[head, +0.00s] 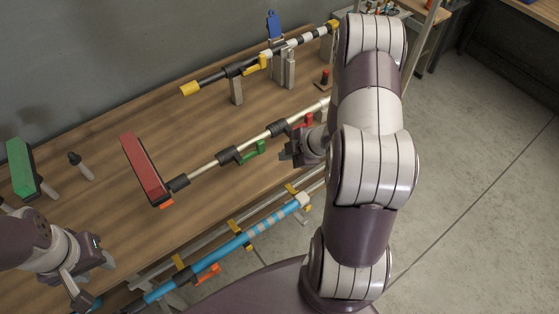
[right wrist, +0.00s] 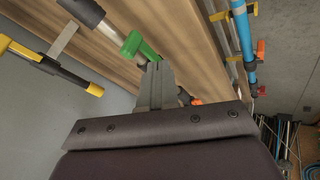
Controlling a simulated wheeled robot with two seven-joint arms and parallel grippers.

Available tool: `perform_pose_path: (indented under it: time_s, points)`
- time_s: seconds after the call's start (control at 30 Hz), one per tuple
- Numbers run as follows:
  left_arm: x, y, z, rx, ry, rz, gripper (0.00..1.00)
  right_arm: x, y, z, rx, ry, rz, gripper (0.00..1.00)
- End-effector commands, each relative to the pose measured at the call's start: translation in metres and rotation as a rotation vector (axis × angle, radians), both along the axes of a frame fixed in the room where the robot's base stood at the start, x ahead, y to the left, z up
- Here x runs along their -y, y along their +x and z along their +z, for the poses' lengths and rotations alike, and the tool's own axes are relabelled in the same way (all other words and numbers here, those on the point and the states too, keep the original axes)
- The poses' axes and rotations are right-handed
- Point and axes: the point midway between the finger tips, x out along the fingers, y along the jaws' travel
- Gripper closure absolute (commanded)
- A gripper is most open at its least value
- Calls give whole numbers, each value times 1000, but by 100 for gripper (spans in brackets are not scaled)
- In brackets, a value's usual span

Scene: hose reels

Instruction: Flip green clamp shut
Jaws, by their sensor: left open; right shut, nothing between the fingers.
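The green clamp (head: 254,150) is a green lever on a black body around a silver pole above the wooden table. Its lever lies beside the pole, on the near side; I cannot tell how far it is from the pole. In the right wrist view the green lever (right wrist: 135,45) is just beyond my fingertips. My right gripper (head: 287,152) is shut and empty, to the right of the green lever; its fingers show in the right wrist view (right wrist: 156,68). Whether they touch the lever is unclear. My left gripper (head: 102,254) is open and empty at the lower left.
A red block (head: 145,168) stands at the pole's left end, and a red lever (head: 306,120) is further right on the pole. A blue pole (head: 220,256) runs along the front edge. A yellow-ended pole (head: 210,80) is behind. A green block (head: 22,170) is at left.

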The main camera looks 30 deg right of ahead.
Motion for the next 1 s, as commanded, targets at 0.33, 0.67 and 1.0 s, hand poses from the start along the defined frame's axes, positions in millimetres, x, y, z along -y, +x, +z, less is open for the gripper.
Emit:
perform_pose_path:
  time_s: [0.33, 0.67, 1.0]
  points:
    - [0, 0, 3, 0, 0, 0, 57, 15, -16, 30, 0, -1, 0, 100]
    - [0, 0, 3, 0, 0, 0, 57, 15, -17, 30, -1, 0, 0, 100]
    - [0, 0, 3, 0, 0, 0, 57, 46, -41, 12, -184, -15, -330, 100]
